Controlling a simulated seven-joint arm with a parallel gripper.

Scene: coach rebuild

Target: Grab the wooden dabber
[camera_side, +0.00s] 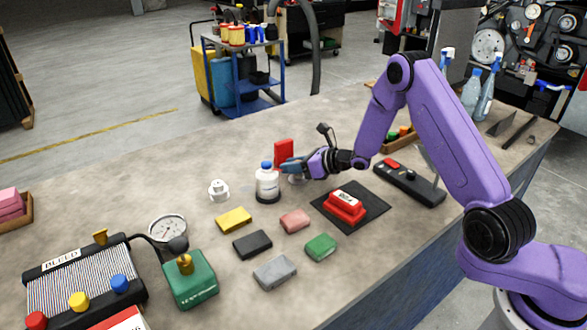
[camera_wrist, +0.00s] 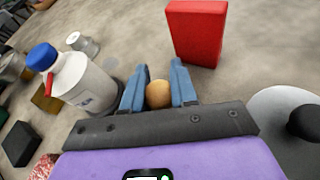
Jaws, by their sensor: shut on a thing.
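The wooden dabber (camera_wrist: 159,94) shows in the wrist view as a rounded tan end between two blue fingers. My gripper (camera_wrist: 158,82) is shut on it, one finger on each side. The rest of the dabber is hidden behind the gripper's dark front bar. In the side view my gripper (camera_side: 287,166) is low over the bench, just right of a white bottle. I cannot make out the dabber there.
The blue-capped bottle (camera_side: 267,186) stands close left of my gripper, and a red block (camera_side: 284,152) stands just behind it. A small white fitting (camera_side: 218,190) is farther left. Several coloured blocks, including a yellow one (camera_side: 234,220), lie in front. A red piece (camera_side: 345,206) sits on a dark mat.

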